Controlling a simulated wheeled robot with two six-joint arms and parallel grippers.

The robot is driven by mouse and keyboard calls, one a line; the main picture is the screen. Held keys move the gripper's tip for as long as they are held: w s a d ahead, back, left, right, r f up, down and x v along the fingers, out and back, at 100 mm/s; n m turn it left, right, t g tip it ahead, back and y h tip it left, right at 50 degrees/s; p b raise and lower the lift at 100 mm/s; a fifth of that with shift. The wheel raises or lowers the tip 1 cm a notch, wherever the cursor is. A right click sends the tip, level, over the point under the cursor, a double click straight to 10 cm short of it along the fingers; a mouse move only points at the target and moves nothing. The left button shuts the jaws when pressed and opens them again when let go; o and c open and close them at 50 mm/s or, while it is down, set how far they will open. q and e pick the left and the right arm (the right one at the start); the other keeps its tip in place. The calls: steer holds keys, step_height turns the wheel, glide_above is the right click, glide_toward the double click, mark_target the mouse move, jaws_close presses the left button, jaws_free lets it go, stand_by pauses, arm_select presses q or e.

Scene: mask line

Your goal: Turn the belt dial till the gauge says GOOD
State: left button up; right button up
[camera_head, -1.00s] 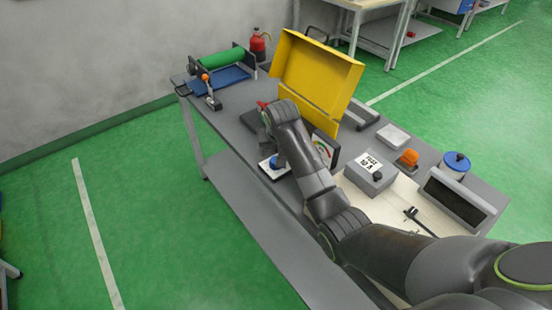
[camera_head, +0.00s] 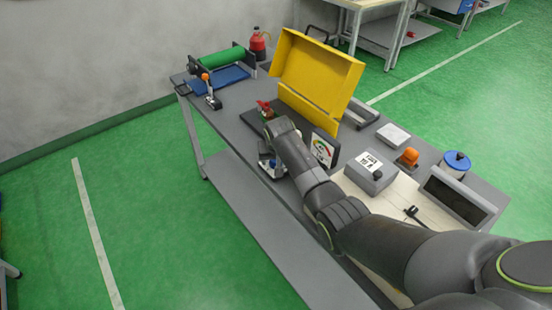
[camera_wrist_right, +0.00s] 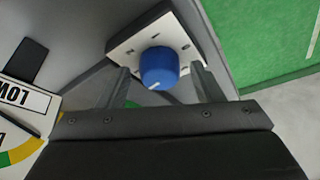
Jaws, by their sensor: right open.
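The blue belt dial (camera_wrist_right: 159,68) sits on a white plate (camera_wrist_right: 125,45) with tick marks in the wrist view. A white mark shows on its lower edge. My right gripper (camera_wrist_right: 160,74) is open, with its fingers on either side of the dial; I cannot tell whether they touch it. In the head view my right wrist hides most of the dial; part of its plate (camera_head: 266,169) shows. The gauge (camera_head: 323,149) has a coloured arc and stands right of my wrist. In the wrist view, a label (camera_wrist_right: 25,97) by the gauge arc reads LOW upside down. My left gripper is out of view.
A yellow panel (camera_head: 316,75) stands behind my wrist. A green roller (camera_head: 222,57) is at the table's far left end.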

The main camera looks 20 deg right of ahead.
steer(key=shift+c, duration=0.4)
steer(key=c, duration=0.9)
steer(key=shift+r, duration=0.1)
steer(key=shift+d+n+y+p, duration=0.1)
steer(key=shift+n+y+p, duration=0.3)
steer(key=shift+n+p, duration=0.45)
steer(key=shift+d+n+y+p, duration=0.1)
steer(key=shift+n+y+p, duration=0.35)
steer(key=shift+n, duration=0.8)
steer(key=n+y, duration=0.1)
steer(key=n, duration=0.1)
steer(key=shift+n, duration=0.4)
steer(key=shift+w+d+n+g+y+b, duration=0.1)
steer(key=shift+n+g+y+b, duration=0.3)
steer(key=shift+n, duration=0.5)
steer(key=shift+n+g+y+b, duration=0.25)
steer(key=shift+n+b, duration=0.2)
steer(key=shift+n, duration=0.45)
